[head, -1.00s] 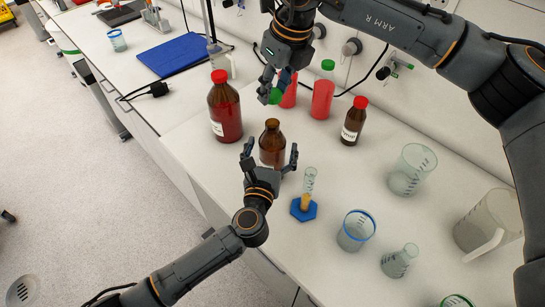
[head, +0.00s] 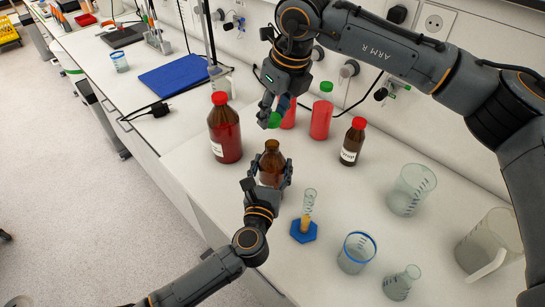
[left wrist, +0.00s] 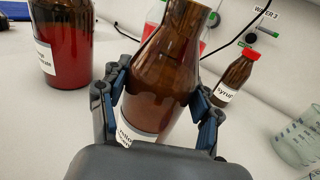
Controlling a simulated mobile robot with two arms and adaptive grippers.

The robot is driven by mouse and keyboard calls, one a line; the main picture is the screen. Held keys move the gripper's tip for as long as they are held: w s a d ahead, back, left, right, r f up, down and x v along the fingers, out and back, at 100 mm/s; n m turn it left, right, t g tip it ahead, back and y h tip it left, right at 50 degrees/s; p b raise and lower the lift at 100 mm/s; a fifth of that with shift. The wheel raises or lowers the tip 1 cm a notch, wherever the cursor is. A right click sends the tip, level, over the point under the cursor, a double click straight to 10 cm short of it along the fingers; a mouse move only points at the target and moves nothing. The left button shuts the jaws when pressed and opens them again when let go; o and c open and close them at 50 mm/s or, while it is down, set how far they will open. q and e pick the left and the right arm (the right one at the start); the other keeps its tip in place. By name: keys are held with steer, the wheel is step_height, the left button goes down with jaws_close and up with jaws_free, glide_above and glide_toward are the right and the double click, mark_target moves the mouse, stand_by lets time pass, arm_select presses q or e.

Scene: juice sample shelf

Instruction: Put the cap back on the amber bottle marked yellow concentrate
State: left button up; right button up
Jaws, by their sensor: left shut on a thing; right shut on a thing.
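An open amber bottle (head: 272,157) stands on the bench without a cap on its neck. It also shows large in the left wrist view (left wrist: 165,65), where its white label (left wrist: 133,132) is partly hidden and I cannot read it fully. My left gripper (head: 267,178) is shut around the bottle's body, one finger on each side. My right gripper (head: 273,112) is shut on a green cap (head: 275,120), held above and slightly behind the bottle's mouth, apart from it.
A large red-capped bottle (head: 224,130) stands left, a small one (head: 352,143) right. Red bottles with green tops (head: 321,118) stand behind. A cylinder on a blue base (head: 303,231), beakers (head: 411,190) and a jug (head: 489,243) fill the right. A blue mat (head: 175,75) lies far left.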

glide_above(272, 144)
steer(key=shift+s+d+f, duration=0.1)
steer(key=shift+f, duration=1)
steer(key=shift+s+d+f, duration=0.1)
steer(key=shift+f, duration=1)
steer(key=shift+f, duration=0.9)
steer(key=shift+f, duration=0.55)
